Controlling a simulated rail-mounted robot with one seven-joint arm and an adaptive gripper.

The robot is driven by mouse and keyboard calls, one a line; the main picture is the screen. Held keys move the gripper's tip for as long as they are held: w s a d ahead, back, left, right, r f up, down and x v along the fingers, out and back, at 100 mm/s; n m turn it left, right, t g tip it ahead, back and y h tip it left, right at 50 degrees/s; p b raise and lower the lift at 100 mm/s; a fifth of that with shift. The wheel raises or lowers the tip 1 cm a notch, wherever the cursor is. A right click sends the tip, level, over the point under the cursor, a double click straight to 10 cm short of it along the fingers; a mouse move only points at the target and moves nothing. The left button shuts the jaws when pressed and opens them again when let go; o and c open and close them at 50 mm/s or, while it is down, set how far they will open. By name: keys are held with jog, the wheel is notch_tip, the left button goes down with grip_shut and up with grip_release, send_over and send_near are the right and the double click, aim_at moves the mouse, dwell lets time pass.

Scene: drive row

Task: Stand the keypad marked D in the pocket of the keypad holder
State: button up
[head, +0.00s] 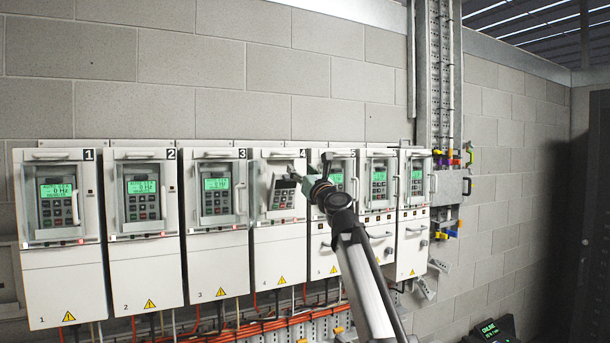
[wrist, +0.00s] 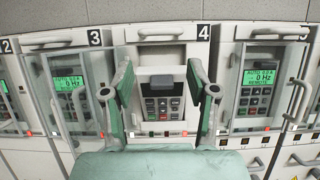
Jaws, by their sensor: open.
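No letter D is readable on any keypad. Drive 4 (head: 278,246) has a keypad with a dark display and small buttons (head: 284,197) in its front. In the wrist view this keypad (wrist: 163,106) sits upright below the number 4, between my fingers. My gripper (wrist: 160,78) is open and empty, one finger on each side of the keypad. I cannot tell how far the fingertips are from it. In the head view my gripper (head: 303,183) is in front of drive 4, covering part of it and of drive 5. I cannot make out the keypad holder for certain.
The neighbouring drives, such as drive 3 (head: 216,265), have lit green displays and protruding handles. A grey box (head: 453,187) with coloured items around it is on the wall at right. A dark device with a green display (head: 489,330) is at lower right.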

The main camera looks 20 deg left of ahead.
aim_at(291, 179)
jog(key=w+a+f+b, duration=0.1)
jog(key=b, duration=0.1)
jog(key=w+a+f+b, duration=0.1)
jog(key=w+a+b, duration=0.1)
jog(key=w+a+f+b, duration=0.1)
jog(key=w+a+b, duration=0.1)
jog(key=shift+w+a, duration=0.1)
jog(key=shift+a, duration=0.15)
jog(key=shift+w+a+f, duration=0.15)
jog(key=shift+f, duration=0.3)
jog(key=c, duration=1)
jog(key=shift+o, duration=0.2)
